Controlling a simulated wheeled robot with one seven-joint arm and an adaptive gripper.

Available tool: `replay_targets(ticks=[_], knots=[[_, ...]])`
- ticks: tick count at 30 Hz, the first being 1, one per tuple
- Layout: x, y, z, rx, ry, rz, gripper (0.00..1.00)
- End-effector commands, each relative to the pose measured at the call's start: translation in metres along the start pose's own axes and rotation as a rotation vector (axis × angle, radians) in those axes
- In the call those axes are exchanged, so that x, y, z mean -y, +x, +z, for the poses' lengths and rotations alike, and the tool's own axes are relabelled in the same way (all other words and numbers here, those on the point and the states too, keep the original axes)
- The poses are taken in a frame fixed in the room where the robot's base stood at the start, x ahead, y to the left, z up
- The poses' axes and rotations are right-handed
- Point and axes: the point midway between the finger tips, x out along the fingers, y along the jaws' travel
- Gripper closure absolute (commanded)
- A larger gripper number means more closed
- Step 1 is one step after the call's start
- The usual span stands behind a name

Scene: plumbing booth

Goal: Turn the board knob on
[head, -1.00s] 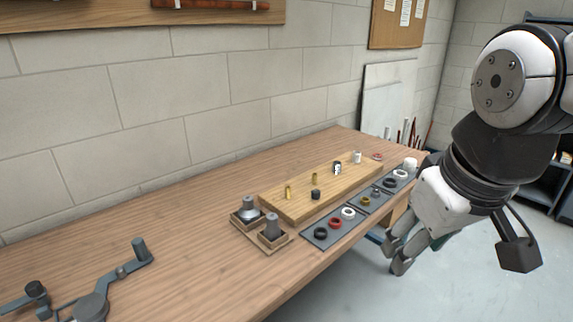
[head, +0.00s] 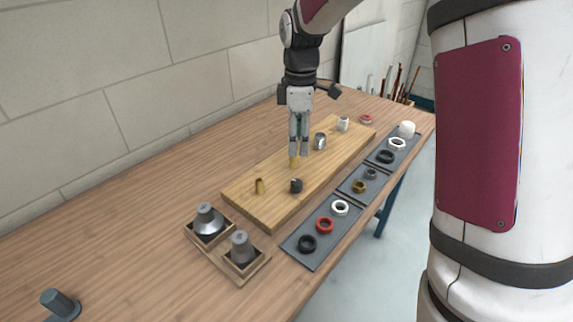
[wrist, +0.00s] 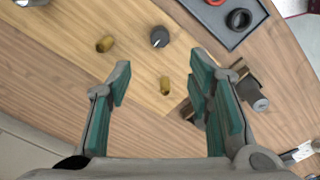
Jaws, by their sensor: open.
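The dark knob (head: 296,185) stands on the wooden board (head: 262,217), on its right side. It also shows in the wrist view (wrist: 159,37), upright, with a small light mark on top; its setting is too small to tell. Two brass fittings stand nearby: the near one (head: 259,186) and the far one (head: 294,161). My gripper (head: 298,152) points down above the board, empty, appearing just over the far brass fitting. In the wrist view my gripper (wrist: 161,72) is open, its fingers wide apart. The near fitting (wrist: 165,85) shows between them, with the knob beyond the fingertips.
A silver fitting (head: 320,141) and a white one (head: 343,123) stand farther along the board. A dark tray (head: 312,258) with rings lies to the right. A wooden holder (head: 231,276) with grey cone-shaped parts stands in front.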

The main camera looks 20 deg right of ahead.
Motion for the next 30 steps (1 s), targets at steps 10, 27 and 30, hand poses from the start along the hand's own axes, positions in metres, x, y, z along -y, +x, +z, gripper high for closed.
replay_targets(ticks=[10, 27, 30], knots=[[0.001, 0.047, 0.0, 0.002, -0.004, -0.007, 0.53], [0.0, 0.133, 0.0, 0.001, -0.002, -0.002, 0.53], [0.0, 0.137, 0.0, 0.001, -0.002, -0.002, 0.53]])
